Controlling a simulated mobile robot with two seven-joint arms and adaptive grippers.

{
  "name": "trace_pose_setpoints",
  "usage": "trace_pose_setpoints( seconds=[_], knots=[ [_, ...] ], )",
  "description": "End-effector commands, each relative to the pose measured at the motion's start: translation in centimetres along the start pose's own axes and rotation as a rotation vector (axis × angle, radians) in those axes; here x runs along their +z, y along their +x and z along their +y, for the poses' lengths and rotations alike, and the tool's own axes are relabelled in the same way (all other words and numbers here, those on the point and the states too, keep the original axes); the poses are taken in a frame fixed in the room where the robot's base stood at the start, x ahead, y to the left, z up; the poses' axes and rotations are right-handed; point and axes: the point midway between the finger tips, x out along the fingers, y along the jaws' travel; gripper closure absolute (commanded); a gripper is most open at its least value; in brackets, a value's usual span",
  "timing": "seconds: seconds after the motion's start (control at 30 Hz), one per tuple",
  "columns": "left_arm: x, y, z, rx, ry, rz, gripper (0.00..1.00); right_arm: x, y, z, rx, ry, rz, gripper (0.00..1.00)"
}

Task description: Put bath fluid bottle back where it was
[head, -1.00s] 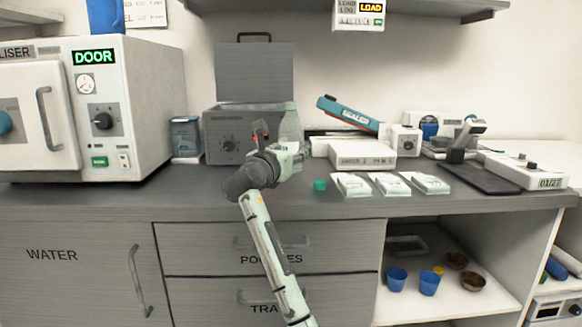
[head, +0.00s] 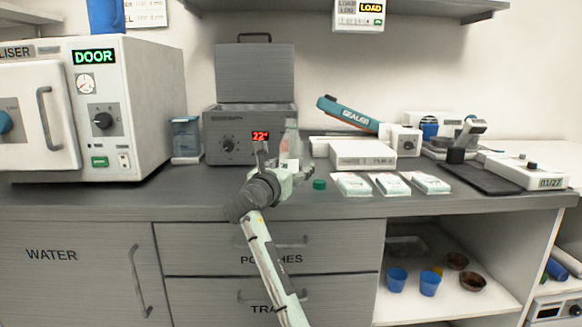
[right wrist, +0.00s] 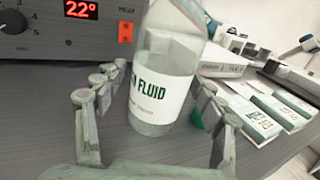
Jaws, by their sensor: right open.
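The bath fluid bottle (head: 290,147) is clear with a white label and stands upright on the counter, just right of the grey bath's front. In the right wrist view the bottle (right wrist: 160,95) shows the word FLUID; its top is cut off there. My right gripper (head: 287,174) is open at the near side of the bottle. In the right wrist view its fingers (right wrist: 158,98) are spread to either side of the bottle, with gaps visible. A green cap (head: 319,184) lies on the counter to the right. My left gripper is not in view.
The grey bath (head: 222,122) with raised lid stands behind left, its display reading 22°. A white box (head: 362,153) and several white packets (head: 351,184) lie to the right. A steriliser (head: 140,100) and a blue-grey container (head: 186,138) stand left. The counter's front strip is clear.

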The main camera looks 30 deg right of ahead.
Motion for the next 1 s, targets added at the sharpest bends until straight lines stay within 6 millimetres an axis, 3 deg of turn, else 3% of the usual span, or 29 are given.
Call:
trace_pose_setpoints(
  seconds=[0.27,0.7,1.0],
  knots=[
    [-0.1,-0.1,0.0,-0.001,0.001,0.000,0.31,0.2,-0.4,0.1,0.002,0.001,0.000,0.31],
    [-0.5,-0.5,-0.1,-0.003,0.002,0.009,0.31,0.2,-9.0,0.0,0.002,0.002,0.000,0.31],
    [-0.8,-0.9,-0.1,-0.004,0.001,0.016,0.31,0.2,-11.9,0.0,0.001,0.001,0.000,0.31]
  ],
)
